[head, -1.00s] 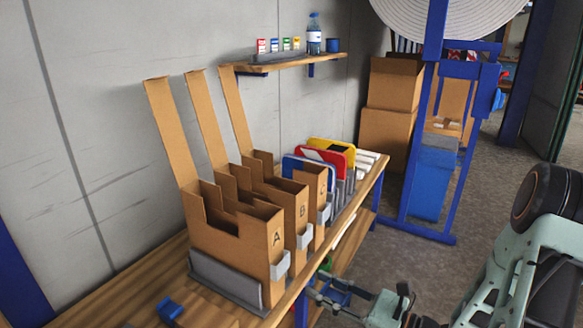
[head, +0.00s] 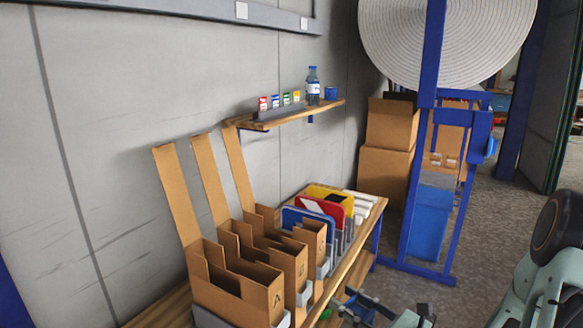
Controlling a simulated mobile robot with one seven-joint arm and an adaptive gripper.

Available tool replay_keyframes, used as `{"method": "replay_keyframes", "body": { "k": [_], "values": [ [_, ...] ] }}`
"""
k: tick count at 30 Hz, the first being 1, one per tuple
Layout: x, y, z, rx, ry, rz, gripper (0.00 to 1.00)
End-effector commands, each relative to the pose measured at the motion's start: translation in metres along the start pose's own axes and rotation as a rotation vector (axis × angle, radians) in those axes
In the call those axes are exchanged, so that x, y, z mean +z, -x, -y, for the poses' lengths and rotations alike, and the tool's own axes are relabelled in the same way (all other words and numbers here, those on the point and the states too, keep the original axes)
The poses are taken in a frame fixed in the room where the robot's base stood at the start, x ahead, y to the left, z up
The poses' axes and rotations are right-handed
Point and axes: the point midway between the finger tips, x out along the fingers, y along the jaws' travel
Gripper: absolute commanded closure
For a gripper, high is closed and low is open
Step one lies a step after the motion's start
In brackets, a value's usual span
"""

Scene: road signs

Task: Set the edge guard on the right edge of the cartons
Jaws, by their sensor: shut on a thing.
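Two brown cartons stand stacked at the back beside the wall, an upper one (head: 391,124) and a lower one (head: 385,177). Their right edge is partly behind a blue upright. My gripper (head: 355,303) is low at the bottom edge, right of the bench and well apart from the cartons. It is small, dark and partly cut off. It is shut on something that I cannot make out. I cannot clearly pick out the edge guard.
A wooden bench (head: 368,219) runs along the wall, with open cardboard bins (head: 240,290) and coloured signs (head: 322,212). A shelf (head: 290,116) hangs above. A blue frame (head: 409,184) with a large white disc (head: 440,40) and blue bin (head: 429,219) stands right of the cartons. Floor (head: 480,215) is open right.

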Motion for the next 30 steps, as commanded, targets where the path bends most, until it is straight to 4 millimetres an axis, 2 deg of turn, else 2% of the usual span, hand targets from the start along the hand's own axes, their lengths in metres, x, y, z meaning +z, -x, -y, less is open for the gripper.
{"method": "replay_keyframes", "body": {
  "k": [1,13,21,30],
  "values": [
    [0.019,0.000,-0.001,-0.020,-0.004,0.000,0.92],
    [0.070,0.004,-0.001,-0.181,-0.005,0.000,0.92],
    [0.084,0.007,-0.002,-0.243,-0.002,0.001,0.92],
    [0.083,0.008,-0.002,-0.254,0.000,0.001,0.92]
  ]
}}
